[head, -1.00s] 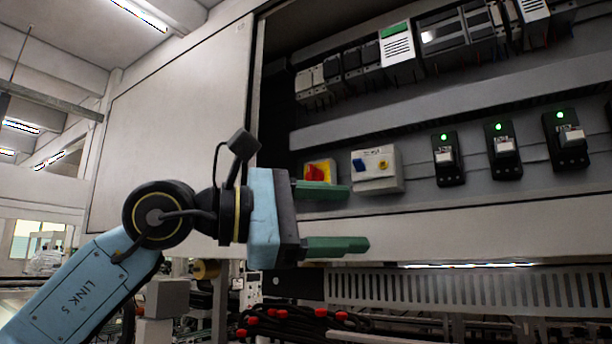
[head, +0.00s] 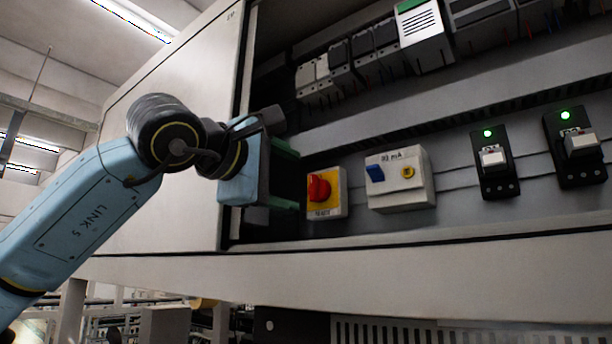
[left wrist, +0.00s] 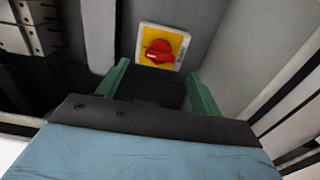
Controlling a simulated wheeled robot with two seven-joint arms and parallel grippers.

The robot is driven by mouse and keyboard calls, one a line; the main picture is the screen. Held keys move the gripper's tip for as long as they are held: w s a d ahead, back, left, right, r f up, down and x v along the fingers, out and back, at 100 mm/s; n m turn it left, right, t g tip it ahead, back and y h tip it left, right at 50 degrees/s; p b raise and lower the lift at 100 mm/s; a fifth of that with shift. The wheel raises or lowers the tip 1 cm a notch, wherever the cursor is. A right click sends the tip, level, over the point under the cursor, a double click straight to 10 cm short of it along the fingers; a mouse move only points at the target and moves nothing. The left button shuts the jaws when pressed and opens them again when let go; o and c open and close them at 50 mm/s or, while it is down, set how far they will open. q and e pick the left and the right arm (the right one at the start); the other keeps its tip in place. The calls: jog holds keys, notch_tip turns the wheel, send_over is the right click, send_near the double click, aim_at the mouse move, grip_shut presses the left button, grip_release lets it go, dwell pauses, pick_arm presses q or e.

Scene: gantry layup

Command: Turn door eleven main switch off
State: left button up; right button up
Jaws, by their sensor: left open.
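The main switch (head: 320,188) is a red rotary knob on a yellow plate, mounted low on the back wall of the open cabinet. In the left wrist view the main switch (left wrist: 159,50) sits just beyond the fingertips, between them. My left gripper (head: 297,178) is open, with its green fingers pointing into the cabinet just left of the switch in the head view. In the left wrist view the left gripper (left wrist: 158,78) has nothing between its fingers, and a gap shows to the knob. My right gripper is not in view.
A white box with a blue toggle and yellow button (head: 400,180) is right of the switch. Black breakers with green lights (head: 494,160) stand further right. The cabinet's lower lip (head: 400,235) runs below, and its door panel (head: 180,110) is at the left.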

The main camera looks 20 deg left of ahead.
aim_at(311, 188)
pick_arm(q)
jog(key=p+x, duration=0.1)
jog(key=x, duration=0.3)
jog(key=shift+w+d, duration=0.1)
jog(key=shift+w, duration=0.35)
jog(key=shift+w+d, duration=0.1)
jog(key=shift+w, duration=0.05)
jog(key=c, duration=1)
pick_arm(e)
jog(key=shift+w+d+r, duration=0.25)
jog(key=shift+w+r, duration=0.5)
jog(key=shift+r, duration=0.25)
